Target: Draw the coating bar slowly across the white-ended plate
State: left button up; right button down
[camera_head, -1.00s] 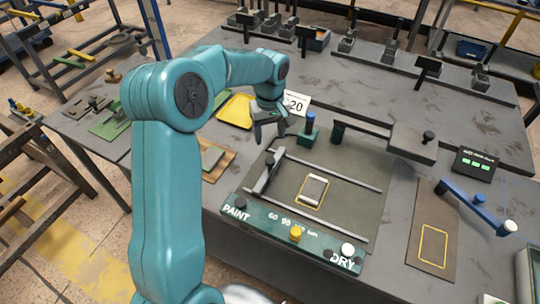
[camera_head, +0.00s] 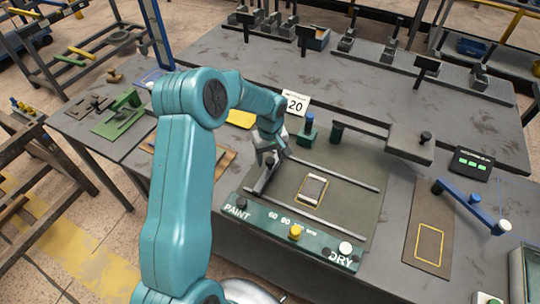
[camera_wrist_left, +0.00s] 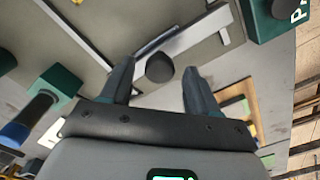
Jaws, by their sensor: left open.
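The coating bar (camera_head: 259,188) is a dark bar lying across the left end of the green coating bed (camera_head: 348,212), between two metal rails. The white-ended plate (camera_head: 313,189) lies inside a yellow outline on the bed, right of the bar and apart from it. My left gripper (camera_head: 268,164) is at the bar's far part and hides some of it. In the left wrist view its open fingers (camera_wrist_left: 158,80) stand either side of the bar's round black knob (camera_wrist_left: 160,67), with gaps showing. The bar (camera_wrist_left: 190,42) runs just beyond the knob there. My right gripper is not in view.
A green front panel (camera_head: 290,234) reads PAINT and DRY and carries a yellow knob (camera_head: 295,232). A dark arm with a flat head (camera_head: 408,145) stands behind right. A green block with a post (camera_head: 308,132) and a "20" card (camera_head: 295,103) stand behind the bed.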

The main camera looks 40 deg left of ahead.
pick_arm(q)
jog(key=shift+f, duration=0.25)
grip_shut()
jog(key=shift+w+d+f+b, duration=0.1)
jog(key=shift+w+d+b, duration=0.1)
jog(key=shift+d, duration=0.15)
jog(key=shift+w+d+b, duration=0.1)
jog(key=shift+d+b, duration=0.1)
jog(key=shift+d, duration=0.1)
jog(key=w+d+b, duration=0.1)
jog(key=d, duration=0.3)
jog(key=w+d+b, duration=0.1)
jog(key=d+b, duration=0.1)
jog(key=d, duration=0.2)
jog(key=w+d+b, duration=0.1)
jog(key=d+b, duration=0.1)
jog(key=d, duration=0.1)
jog(key=shift+w+d, duration=0.3)
jog(key=shift+d, duration=0.1)
jog(key=w+d, duration=0.1)
jog(key=d, duration=0.3)
jog(key=w+d+b, duration=0.1)
jog(key=d, duration=0.3)
jog(key=w+d, duration=0.2)
jog(key=d, duration=0.2)
jog(key=shift+d+b, duration=0.3)
jog(key=shift+w+d, duration=0.3)
jog(key=shift+d, duration=0.65)
